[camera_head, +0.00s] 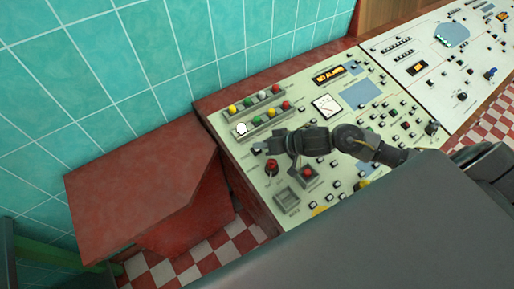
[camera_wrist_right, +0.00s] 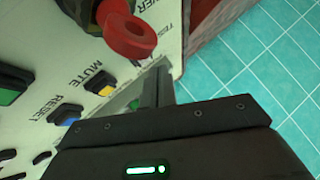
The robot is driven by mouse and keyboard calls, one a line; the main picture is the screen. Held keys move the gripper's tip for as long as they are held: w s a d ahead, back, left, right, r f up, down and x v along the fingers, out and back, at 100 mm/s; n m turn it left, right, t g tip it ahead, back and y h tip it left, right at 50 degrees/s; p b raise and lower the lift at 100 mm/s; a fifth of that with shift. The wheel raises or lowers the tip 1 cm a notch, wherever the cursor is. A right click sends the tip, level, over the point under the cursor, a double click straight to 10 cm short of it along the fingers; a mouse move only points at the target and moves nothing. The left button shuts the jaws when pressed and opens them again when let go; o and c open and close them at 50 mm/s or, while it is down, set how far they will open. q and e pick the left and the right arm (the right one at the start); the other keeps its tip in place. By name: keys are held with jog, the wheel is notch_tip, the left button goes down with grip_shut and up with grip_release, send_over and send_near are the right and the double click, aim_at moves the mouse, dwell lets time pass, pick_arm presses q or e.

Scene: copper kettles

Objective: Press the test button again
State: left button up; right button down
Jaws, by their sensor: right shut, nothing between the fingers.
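My right gripper (camera_head: 262,148) is shut and empty, low over the left end of the pale control panel (camera_head: 345,127). In the right wrist view its closed fingers (camera_wrist_right: 158,80) reach down close to the panel's edge. I cannot tell whether the tips touch it. The test button cannot be made out clearly; the fingers cover part of that area. A yellow button (camera_wrist_right: 101,87) by the MUTE label and a blue button (camera_wrist_right: 66,113) by the RESET label lie beside the fingers. My left gripper is out of view.
A red switch (camera_head: 272,167), also in the right wrist view (camera_wrist_right: 128,32), stands close to my fingers. A red button (camera_head: 307,172) sits on a raised box nearby. Rows of coloured lamps (camera_head: 256,102) lie behind. A red-topped cabinet (camera_head: 140,190) stands left, before a teal tiled wall (camera_head: 150,60).

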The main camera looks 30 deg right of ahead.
jog(key=shift+f, duration=0.15)
dwell(0.6)
jog(key=shift+f, duration=0.25)
jog(key=shift+w+f, duration=0.1)
jog(key=shift+f, duration=0.3)
dwell(0.5)
jog(key=shift+r, duration=0.1)
jog(key=shift+r+p, duration=0.7)
jog(key=shift+p, duration=0.6)
jog(key=shift+s+r+p, duration=0.2)
jog(key=shift+r+p, duration=0.35)
jog(key=shift+p, duration=0.1)
jog(key=r+p, duration=0.2)
jog(key=s+r+p, duration=0.1)
jog(key=p, duration=0.1)
jog(key=shift+r, duration=0.4)
